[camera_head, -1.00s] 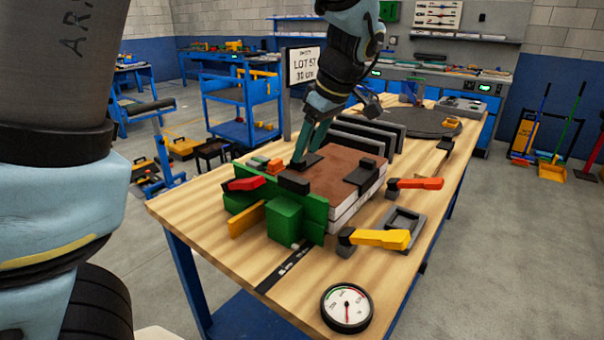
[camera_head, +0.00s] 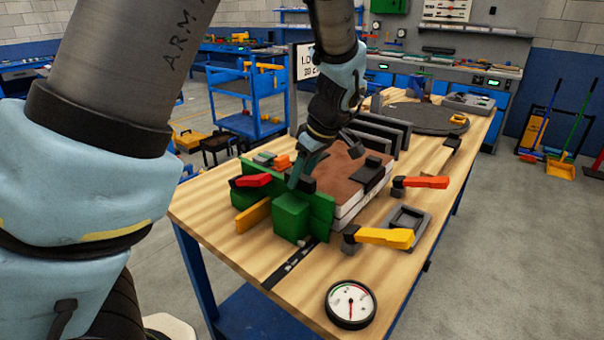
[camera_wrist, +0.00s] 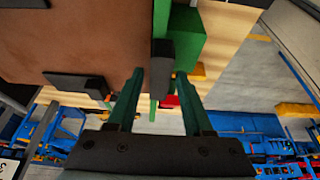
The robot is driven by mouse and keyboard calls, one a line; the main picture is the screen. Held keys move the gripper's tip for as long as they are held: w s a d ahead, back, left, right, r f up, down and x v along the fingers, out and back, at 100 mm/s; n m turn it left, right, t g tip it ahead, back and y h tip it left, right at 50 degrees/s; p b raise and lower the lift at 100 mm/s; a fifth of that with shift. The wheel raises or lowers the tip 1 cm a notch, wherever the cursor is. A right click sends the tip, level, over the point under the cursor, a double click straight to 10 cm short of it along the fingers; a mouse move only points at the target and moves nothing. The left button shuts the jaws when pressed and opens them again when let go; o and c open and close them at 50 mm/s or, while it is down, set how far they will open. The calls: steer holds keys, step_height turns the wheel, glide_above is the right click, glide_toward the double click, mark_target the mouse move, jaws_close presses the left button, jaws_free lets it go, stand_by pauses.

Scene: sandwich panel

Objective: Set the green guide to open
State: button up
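The green guide (camera_head: 320,215) stands upright along the near-left edge of a brown-topped panel stack (camera_head: 340,165), with a green block (camera_head: 291,216) on its outer face. A dark block (camera_wrist: 160,68) sits at the guide's upper edge in the wrist view. My gripper (camera_head: 298,182) points down over this end of the stack in the head view and partly hides the dark block. In the wrist view, the two fingers of my gripper (camera_wrist: 160,75) are apart, with the dark block lined up between their tips. I cannot tell whether they touch it.
A red handle (camera_head: 251,180) is left of the guide. An orange-red handle (camera_head: 420,182) and a yellow handle (camera_head: 385,237) are to its right. A round gauge (camera_head: 350,304) lies at the table's front (camera_head: 240,262). Dark upright plates (camera_head: 385,130) stand behind the stack.

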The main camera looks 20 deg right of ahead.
jaws_close()
stand_by(1.1)
